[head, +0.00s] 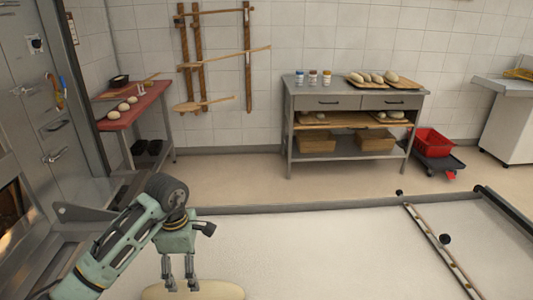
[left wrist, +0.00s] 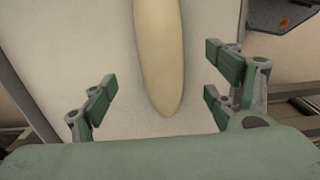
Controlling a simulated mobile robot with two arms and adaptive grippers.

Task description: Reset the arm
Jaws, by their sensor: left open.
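My left gripper (head: 180,285) comes in from the left and points down over the pale loading surface (head: 330,250). A long, pale dough loaf (head: 215,290) lies on that surface at the bottom edge, just under or behind the fingertips. In the left wrist view my left gripper (left wrist: 160,95) is open, with its green finger pads wide apart. The loaf (left wrist: 159,50) shows between and beyond the pads, with its tapered end toward the palm. No pad is seen touching it. My right gripper is not in view.
A steel oven front (head: 50,110) stands at the left. A red-topped table (head: 135,105) with loaves stands behind my arm. A steel workbench (head: 345,98) and a red crate (head: 433,142) stand at the back. A rail (head: 440,250) crosses the surface at the right.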

